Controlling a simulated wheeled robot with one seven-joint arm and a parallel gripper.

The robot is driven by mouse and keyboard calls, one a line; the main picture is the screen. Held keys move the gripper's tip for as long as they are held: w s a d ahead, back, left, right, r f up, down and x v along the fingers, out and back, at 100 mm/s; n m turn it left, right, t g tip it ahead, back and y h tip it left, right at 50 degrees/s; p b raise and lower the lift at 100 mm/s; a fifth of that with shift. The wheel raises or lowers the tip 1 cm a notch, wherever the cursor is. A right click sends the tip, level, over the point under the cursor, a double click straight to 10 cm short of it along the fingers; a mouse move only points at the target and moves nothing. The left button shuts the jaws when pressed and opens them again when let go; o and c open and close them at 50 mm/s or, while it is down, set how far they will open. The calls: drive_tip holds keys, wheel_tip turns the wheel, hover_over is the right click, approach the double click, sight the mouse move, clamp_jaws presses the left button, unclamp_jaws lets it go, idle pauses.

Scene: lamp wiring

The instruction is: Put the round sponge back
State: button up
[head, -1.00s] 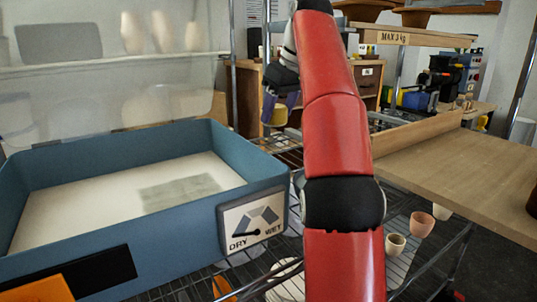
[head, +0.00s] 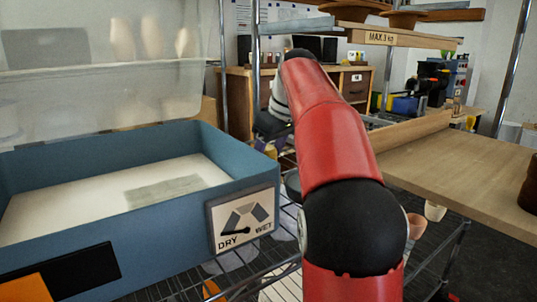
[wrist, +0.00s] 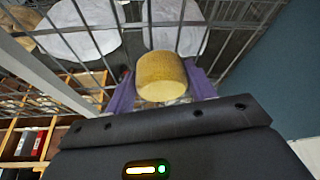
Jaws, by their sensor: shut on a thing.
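The round sponge (wrist: 162,76) is a short yellow cylinder in the wrist view. My gripper (wrist: 163,82) is shut on it, with a purple finger on either side. The sponge is held above wire bars, with pale round discs (wrist: 82,30) beyond them. In the head view, part of my gripper (head: 264,142) shows small and dark with a bit of purple, to the right of the blue box (head: 150,222).
The blue box has a dial marked DRY and WET (head: 243,220), a clear raised lid (head: 100,80) and a pale floor with a grey-green patch. A wire shelf (head: 180,288) lies below. A wooden board (head: 465,165) is at right. Small pots (head: 435,211) stand behind my arm.

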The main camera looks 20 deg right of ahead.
drive_tip(key=o, duration=0.9)
drive_tip(key=shift+f, duration=0.1)
drive_tip(key=shift+r, duration=0.3)
drive_tip(key=shift+p+v, duration=1.1)
drive_tip(key=shift+v, duration=4.75)
